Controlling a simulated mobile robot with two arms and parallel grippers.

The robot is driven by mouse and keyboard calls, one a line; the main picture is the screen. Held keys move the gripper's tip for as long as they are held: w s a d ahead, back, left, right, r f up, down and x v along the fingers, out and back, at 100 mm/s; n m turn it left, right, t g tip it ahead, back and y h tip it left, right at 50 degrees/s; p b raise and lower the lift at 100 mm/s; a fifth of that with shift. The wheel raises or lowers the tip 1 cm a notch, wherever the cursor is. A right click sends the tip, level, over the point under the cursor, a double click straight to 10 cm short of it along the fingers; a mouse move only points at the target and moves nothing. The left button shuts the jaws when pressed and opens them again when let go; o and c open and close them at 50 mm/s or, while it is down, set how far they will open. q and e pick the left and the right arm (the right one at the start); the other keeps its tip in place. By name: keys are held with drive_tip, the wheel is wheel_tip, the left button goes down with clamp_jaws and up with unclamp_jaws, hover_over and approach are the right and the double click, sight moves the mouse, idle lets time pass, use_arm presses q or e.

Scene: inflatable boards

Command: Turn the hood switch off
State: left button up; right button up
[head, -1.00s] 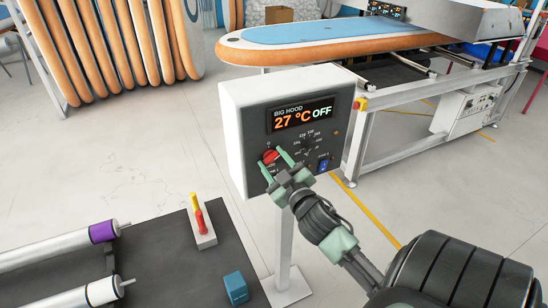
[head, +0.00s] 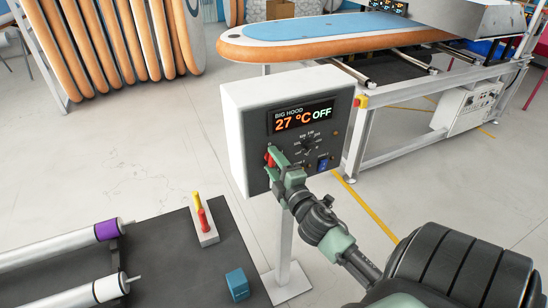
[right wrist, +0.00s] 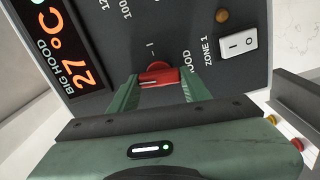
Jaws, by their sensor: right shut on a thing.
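The hood control box (head: 288,150) is a white box with a dark front on a post, in the middle of the head view. Its display (head: 303,117) reads BIG HOOD, 27 °C, OFF. The red rotary switch (head: 268,159) is at the lower left of the panel, partly hidden by my right gripper (head: 276,160). In the right wrist view the red switch (right wrist: 158,76) sits between the two green fingers (right wrist: 160,92), which are shut on it. My left gripper is not in view.
A dark table (head: 195,265) with rollers, a red-and-yellow piece (head: 201,222) and a blue cube (head: 236,286) is at lower left. An inflatable board (head: 320,45) lies behind.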

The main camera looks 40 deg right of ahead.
drive_tip(key=shift+f+n, duration=0.1)
drive_tip(key=shift+n, duration=0.6)
drive_tip(key=o, duration=1.4)
drive_tip(key=shift+c, duration=0.2)
drive_tip(key=b+v, duration=0.2)
drive_tip(key=v, duration=0.6)
